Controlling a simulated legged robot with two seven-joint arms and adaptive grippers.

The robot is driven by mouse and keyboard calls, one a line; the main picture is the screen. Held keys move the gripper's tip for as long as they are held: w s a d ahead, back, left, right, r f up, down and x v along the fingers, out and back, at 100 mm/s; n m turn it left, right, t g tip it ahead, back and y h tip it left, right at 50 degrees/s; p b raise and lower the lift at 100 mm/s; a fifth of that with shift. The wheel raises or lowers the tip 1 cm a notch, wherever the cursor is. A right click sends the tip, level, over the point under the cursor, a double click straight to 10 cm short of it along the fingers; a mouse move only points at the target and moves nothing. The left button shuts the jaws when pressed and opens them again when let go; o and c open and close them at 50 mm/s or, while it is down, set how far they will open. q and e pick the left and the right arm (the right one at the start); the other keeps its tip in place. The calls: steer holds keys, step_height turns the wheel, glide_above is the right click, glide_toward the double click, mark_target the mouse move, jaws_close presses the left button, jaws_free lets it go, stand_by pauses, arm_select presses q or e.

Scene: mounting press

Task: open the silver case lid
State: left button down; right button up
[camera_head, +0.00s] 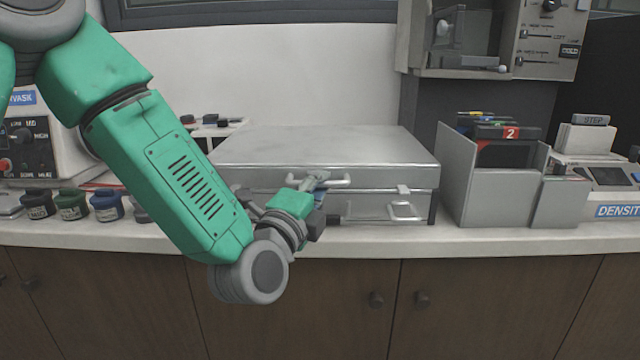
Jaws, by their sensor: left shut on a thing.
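The silver case (410,155) lies flat on the white counter, near the middle of the head view. Its lid (320,143) looks closed, with a seam along the front face. A bar handle (338,182) runs along the lid's front, and a lower handle (404,212) and latch sit to its right. My left gripper (316,182) is at the front of the case, shut on the bar handle near its left part. My left wrist and forearm hide the case's front left corner. My right gripper is not in view.
Dark, green and blue jars (106,205) stand at the left on the counter (480,240). A grey holder (488,197) with cartridges stands close to the case's right side. A densitometer (610,180) is at the far right.

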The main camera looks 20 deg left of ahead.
arm_select(q)
steer(key=shift+a+f, duration=0.1)
steer(key=shift+a, duration=0.25)
